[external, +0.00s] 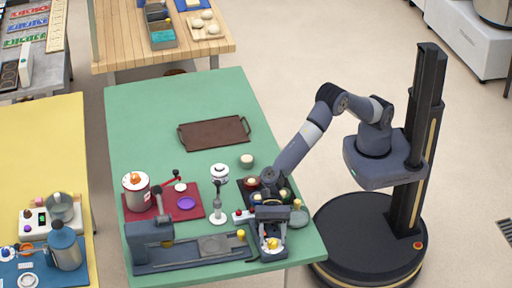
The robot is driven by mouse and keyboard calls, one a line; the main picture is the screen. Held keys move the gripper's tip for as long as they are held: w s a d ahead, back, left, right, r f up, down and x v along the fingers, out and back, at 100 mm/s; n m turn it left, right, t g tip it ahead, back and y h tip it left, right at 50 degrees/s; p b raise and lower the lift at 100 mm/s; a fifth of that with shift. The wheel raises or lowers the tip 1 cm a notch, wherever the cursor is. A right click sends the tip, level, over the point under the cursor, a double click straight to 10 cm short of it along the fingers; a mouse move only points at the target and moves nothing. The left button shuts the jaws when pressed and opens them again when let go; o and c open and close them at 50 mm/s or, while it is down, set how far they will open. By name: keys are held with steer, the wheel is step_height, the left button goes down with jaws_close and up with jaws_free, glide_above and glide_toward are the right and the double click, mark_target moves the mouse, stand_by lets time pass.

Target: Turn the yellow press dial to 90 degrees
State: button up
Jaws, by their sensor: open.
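Small yellow parts show at the front right of the green table (160,110). One yellow knob (272,243) is on a dark grey device at the front edge. Another yellow piece (240,235) stands at the right end of a long grey machine (190,264). A third yellow piece (297,203) is beside the dark device. I cannot tell which is the press dial, nor read its angle. My gripper (270,188) points down just behind the dark device, among small round parts. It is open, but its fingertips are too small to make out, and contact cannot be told.
A brown tray (213,133) lies at the back of the table. A red mat (165,210) with a canister (136,192) and a purple disc (186,203) lies at left. A white-and-grey stand (218,205) is close left of my gripper. The table's back left is clear.

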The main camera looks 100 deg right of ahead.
steer(key=shift+c, duration=0.4)
steer(key=c, duration=0.9)
steer(key=shift+o, duration=0.2)
steer(key=m+t+b, duration=0.1)
steer(key=b, duration=0.2)
steer(key=shift+s+a+f, duration=0.1)
steer(key=shift+s+f, duration=0.05)
steer(key=shift+f, duration=0.05)
steer(key=shift+s+r+m+t+h+b, duration=0.1)
steer(key=shift+r+m+t+h+b, duration=0.15)
steer(key=shift+m+t+h+b, duration=0.6)
steer(key=shift+t+y, duration=0.25)
steer(key=shift+t, duration=0.1)
steer(key=o, duration=0.9)
steer(key=shift+o, duration=0.2)
